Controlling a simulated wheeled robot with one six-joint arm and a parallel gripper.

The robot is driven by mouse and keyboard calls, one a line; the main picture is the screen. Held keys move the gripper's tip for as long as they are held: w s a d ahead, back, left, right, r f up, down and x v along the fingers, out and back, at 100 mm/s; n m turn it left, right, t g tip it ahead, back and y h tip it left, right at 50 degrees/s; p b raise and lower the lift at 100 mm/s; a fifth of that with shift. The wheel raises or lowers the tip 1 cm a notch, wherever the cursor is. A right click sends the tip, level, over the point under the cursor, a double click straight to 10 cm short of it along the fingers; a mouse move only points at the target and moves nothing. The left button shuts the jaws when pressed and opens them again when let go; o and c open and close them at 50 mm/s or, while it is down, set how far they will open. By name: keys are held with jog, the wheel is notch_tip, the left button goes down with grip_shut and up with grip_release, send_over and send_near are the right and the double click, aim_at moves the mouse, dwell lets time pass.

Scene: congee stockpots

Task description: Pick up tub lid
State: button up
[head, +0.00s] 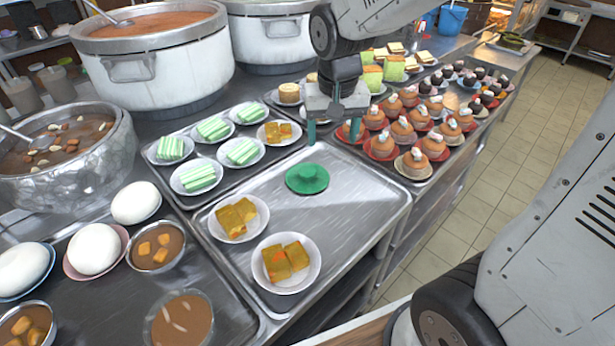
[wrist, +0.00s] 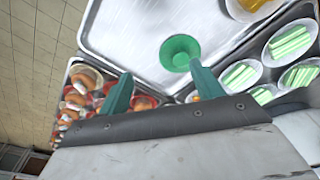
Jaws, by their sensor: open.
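The tub lid (head: 307,178) is a round green disc with a raised knob in its middle. It lies on the bare part of a metal tray (head: 360,188), near the tray's back edge. In the wrist view the lid (wrist: 180,52) shows just beyond my fingertips. My gripper (head: 331,130) is above and behind the lid in the head view, pointing down, with its green fingers apart.
Plates of yellow cakes (head: 285,262) share the lid's tray, at its front. Green striped cakes (head: 212,130) stand on the tray to the left. Cupcakes (head: 402,132) crowd the tray to the right. Large stockpots (head: 155,65) stand at the back left.

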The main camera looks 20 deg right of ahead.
jog(key=m, duration=0.1)
send_near(307, 171)
jog(key=shift+a+f, duration=0.25)
jog(key=shift+f, duration=0.2)
jog(key=f, duration=0.5)
jog(key=w+f, duration=0.1)
jog(key=f, duration=0.2)
jog(key=shift+d, duration=0.4)
jog(key=shift+r, duration=0.1)
jog(key=c, duration=1)
